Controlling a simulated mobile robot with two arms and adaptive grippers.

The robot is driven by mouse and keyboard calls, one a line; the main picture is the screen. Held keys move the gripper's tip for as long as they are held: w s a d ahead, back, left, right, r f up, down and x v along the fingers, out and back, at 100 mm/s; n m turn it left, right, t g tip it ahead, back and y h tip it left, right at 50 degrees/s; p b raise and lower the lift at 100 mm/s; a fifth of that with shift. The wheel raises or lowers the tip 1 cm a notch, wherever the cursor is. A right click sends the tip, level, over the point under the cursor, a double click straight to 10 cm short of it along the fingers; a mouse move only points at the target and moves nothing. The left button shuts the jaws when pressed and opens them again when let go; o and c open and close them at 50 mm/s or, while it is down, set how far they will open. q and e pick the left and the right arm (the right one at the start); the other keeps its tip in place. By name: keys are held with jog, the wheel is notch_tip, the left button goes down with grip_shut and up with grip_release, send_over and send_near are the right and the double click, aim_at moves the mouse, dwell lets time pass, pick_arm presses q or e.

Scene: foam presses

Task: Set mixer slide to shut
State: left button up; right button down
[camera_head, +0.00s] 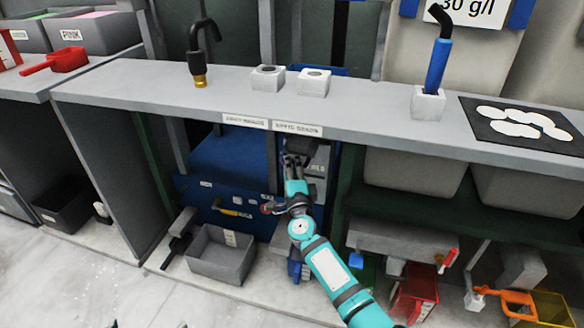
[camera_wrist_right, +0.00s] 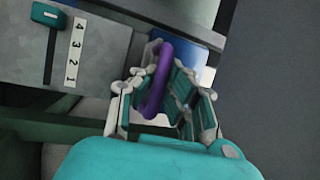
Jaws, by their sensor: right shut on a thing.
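In the right wrist view, a purple curved handle (camera_wrist_right: 160,82) stands between the fingers of my right gripper (camera_wrist_right: 166,92), which is shut on it. No label shows which part is the mixer slide. In the head view, my right gripper (camera_head: 291,163) reaches under the counter's front edge, beside a blue machine (camera_head: 228,160); the handle is not clear there. My left gripper is not in view.
The grey counter (camera_head: 160,82) overhangs the gripper. A grey open bin (camera_head: 221,255) stands on the floor below. Several coloured handles and a red container (camera_head: 415,293) are at the lower right. A blue-handled tool (camera_head: 437,65) stands on the counter.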

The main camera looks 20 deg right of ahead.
jog(key=shift+d+f, duration=0.1)
jog(key=shift+d, duration=0.05)
jog(key=c, duration=1.3)
grip_release()
jog(key=shift+c, duration=0.2)
jog(key=v, duration=1.2)
